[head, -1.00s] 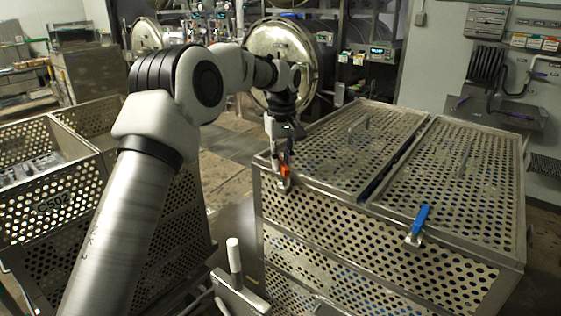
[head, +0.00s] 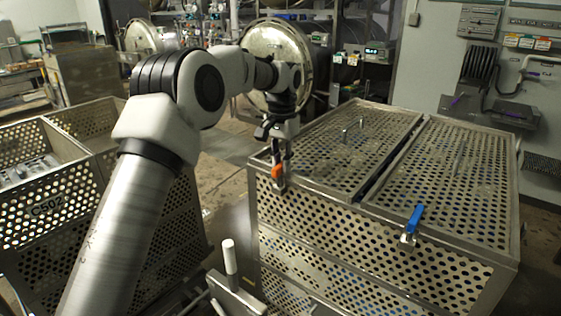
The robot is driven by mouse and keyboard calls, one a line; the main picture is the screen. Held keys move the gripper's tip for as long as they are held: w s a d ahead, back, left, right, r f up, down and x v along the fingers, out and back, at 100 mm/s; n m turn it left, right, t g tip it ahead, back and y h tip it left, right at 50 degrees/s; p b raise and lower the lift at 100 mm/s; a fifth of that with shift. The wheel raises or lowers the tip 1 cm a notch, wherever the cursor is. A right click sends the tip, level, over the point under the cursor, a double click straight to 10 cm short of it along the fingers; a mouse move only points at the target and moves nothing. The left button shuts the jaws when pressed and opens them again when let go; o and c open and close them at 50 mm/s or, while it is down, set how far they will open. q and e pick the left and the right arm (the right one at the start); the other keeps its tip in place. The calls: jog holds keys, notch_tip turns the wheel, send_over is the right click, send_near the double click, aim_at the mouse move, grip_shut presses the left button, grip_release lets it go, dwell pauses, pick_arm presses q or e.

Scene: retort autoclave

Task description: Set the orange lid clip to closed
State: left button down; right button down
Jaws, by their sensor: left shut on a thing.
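The orange lid clip (head: 277,171) is on the near left edge of a perforated metal basket (head: 330,232) with two lid panels. My left gripper (head: 277,157) points down at the clip from above and is shut on it. Its fingers partly hide the clip, so the clip's exact angle is hard to tell. A blue lid clip (head: 415,218) sits on the front edge of the right lid panel (head: 458,180), its handle tilted up. My right gripper is not in view.
A second perforated basket (head: 50,208) marked C502 stands at the left. A white-handled lever (head: 230,256) rises in front of the main basket. A round metal autoclave door (head: 278,62) is behind my arm. Floor shows between the baskets.

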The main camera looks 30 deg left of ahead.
pick_arm(q)
jog(key=shift+w+d+r+m, duration=0.1)
jog(key=shift+r+m, duration=0.1)
jog(key=shift+m, duration=0.4)
jog(key=c, duration=1.1)
grip_release()
jog(key=shift+f, duration=0.1)
notch_tip(320, 180, up, 12)
